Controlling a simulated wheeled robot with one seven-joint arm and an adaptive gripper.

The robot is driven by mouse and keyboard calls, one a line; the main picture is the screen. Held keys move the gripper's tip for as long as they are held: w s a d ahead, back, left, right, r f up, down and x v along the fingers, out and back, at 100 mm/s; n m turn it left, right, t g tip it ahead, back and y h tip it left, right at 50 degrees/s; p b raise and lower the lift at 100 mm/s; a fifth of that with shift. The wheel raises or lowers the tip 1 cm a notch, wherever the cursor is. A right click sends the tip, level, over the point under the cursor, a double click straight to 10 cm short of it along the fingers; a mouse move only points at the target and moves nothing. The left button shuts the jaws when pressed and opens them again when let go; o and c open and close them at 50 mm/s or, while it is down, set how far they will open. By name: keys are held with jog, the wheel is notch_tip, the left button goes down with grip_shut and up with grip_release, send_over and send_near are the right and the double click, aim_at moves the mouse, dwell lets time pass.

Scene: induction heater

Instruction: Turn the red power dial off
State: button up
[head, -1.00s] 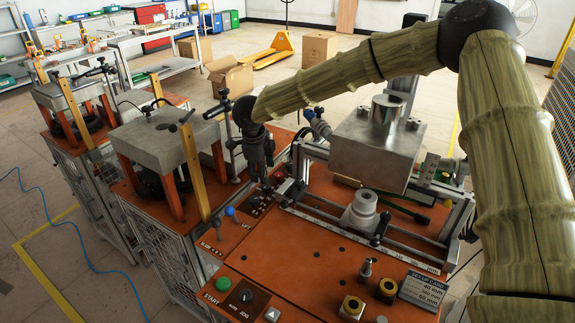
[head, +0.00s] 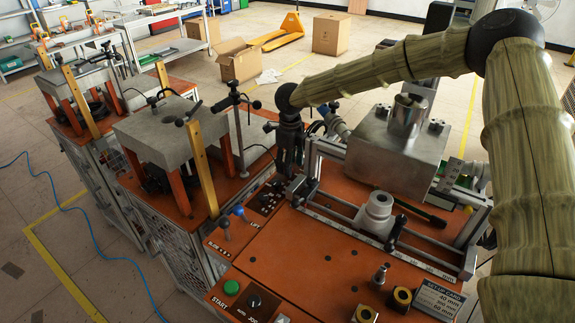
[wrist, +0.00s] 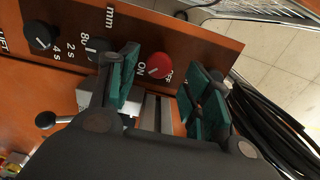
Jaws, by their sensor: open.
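My gripper (wrist: 166,76) is open, with one green-padded finger on each side of the dial. The dial lies in the gap between the fingers; I see no clear contact. Its pointer is too small to read surely. In the head view my gripper (head: 289,172) points down at the back edge of the control panel (head: 268,197), and the dial is hidden there.
Black dials (wrist: 40,37) sit left of the red dial, one (wrist: 97,48) close to the left finger. Black cables (wrist: 270,125) run at the right. In the head view a metal rail frame (head: 385,240) and a steel block (head: 397,150) stand right of my gripper.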

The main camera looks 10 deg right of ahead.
jog(key=shift+a+f, duration=0.1)
jog(key=shift+f, duration=0.85)
jog(key=c, duration=1)
jog(key=shift+a, duration=0.2)
jog(key=shift+c, duration=0.2)
jog(key=shift+d, duration=0.1)
